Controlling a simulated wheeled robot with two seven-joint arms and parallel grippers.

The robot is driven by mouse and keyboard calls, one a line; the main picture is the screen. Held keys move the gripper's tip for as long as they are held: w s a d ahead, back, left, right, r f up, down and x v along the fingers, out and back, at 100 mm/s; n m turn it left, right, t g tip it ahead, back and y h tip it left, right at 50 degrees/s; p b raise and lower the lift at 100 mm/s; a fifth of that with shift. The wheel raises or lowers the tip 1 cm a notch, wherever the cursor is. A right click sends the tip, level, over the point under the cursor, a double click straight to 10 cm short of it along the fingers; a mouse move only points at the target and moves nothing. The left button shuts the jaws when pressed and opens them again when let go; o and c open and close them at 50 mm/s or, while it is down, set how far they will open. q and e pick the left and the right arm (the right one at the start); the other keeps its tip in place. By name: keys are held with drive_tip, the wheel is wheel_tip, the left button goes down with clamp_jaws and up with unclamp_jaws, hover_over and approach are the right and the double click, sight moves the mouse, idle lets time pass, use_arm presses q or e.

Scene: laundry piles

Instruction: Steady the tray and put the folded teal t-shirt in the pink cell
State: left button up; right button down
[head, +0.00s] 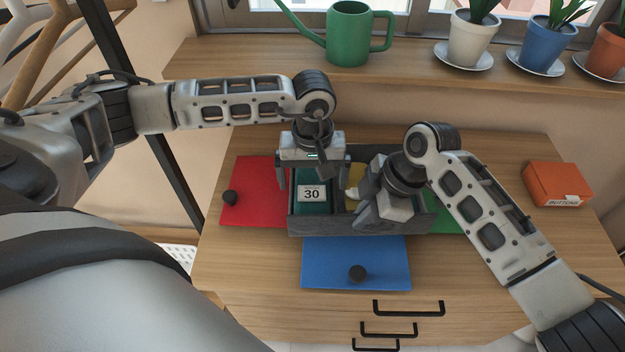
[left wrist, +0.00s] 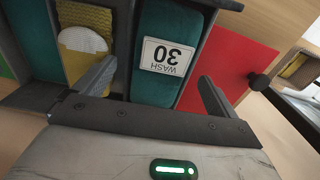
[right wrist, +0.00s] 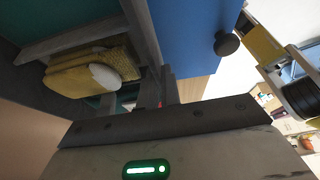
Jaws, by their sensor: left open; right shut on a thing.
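The folded teal t-shirt (head: 313,208), with a white "WASH 30" label, lies in the left cell of the grey tray (head: 345,229). It also shows in the left wrist view (left wrist: 185,20). My left gripper (head: 312,178) is open above this cell, its fingers on either side of the t-shirt and apart from each other. My right gripper (head: 370,212) is at the tray's front side, shut on what looks like the tray's wall (right wrist: 142,35); its fingertips are partly hidden. No pink surface shows in any view.
A yellow knit item (left wrist: 85,45) with a white patch lies in the cell beside the t-shirt. A red panel (head: 252,190), blue panel (head: 340,255) and green panel (head: 450,220) surround the tray. An orange box (head: 557,184) stands at right. Wood is bare at the front left.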

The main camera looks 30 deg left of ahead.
use_arm(q)
drive_tip(key=shift+r, duration=2.3)
use_arm(e)
drive_tip(key=c, duration=1.5)
unclamp_jaws()
drive_tip(key=shift+r, duration=0.1)
drive_tip(key=v, duration=1.2)
drive_tip(key=shift+a, duration=0.1)
